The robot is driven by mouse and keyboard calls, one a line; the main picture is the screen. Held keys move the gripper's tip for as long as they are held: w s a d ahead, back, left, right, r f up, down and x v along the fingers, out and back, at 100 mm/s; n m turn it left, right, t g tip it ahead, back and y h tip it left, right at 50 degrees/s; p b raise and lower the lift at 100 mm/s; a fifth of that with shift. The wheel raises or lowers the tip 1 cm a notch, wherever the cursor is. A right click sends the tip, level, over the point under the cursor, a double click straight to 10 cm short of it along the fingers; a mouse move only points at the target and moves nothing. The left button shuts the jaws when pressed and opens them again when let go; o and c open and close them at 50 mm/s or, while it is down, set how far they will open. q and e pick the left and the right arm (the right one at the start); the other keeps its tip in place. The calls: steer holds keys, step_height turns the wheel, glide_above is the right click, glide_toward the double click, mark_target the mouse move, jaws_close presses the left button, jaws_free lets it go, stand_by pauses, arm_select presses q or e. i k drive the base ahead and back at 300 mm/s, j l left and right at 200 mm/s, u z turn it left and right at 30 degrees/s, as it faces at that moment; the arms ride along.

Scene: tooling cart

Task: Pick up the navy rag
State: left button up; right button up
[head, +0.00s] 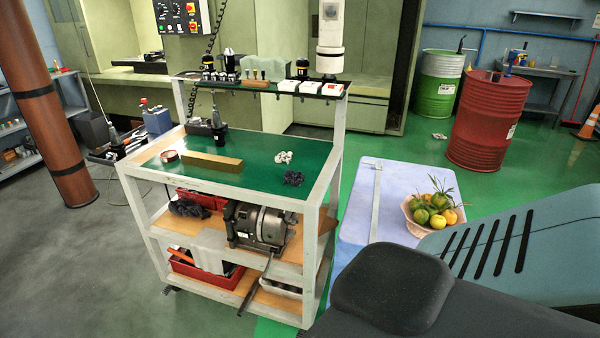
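A small crumpled dark navy rag (293,178) lies on the green top (240,178) of the tooling cart, near its right front edge. A crumpled white and grey rag (284,157) lies just behind it, apart from it. Another dark bundle of cloth (188,207) sits on the cart's middle shelf at the left; its exact colour is hard to tell. Neither of my grippers is in view.
A brass-coloured bar (211,162) and a tape roll (169,156) lie on the cart top. A raised rack (255,86) with tool holders and small boxes spans its back. A pale blue surface (395,190) with a fruit bowl (412,212) stands right of the cart.

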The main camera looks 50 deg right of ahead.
mark_target(295, 179)
steer(key=l, duration=0.9)
steer(key=i+l, duration=0.1)
steer(key=l, duration=0.85)
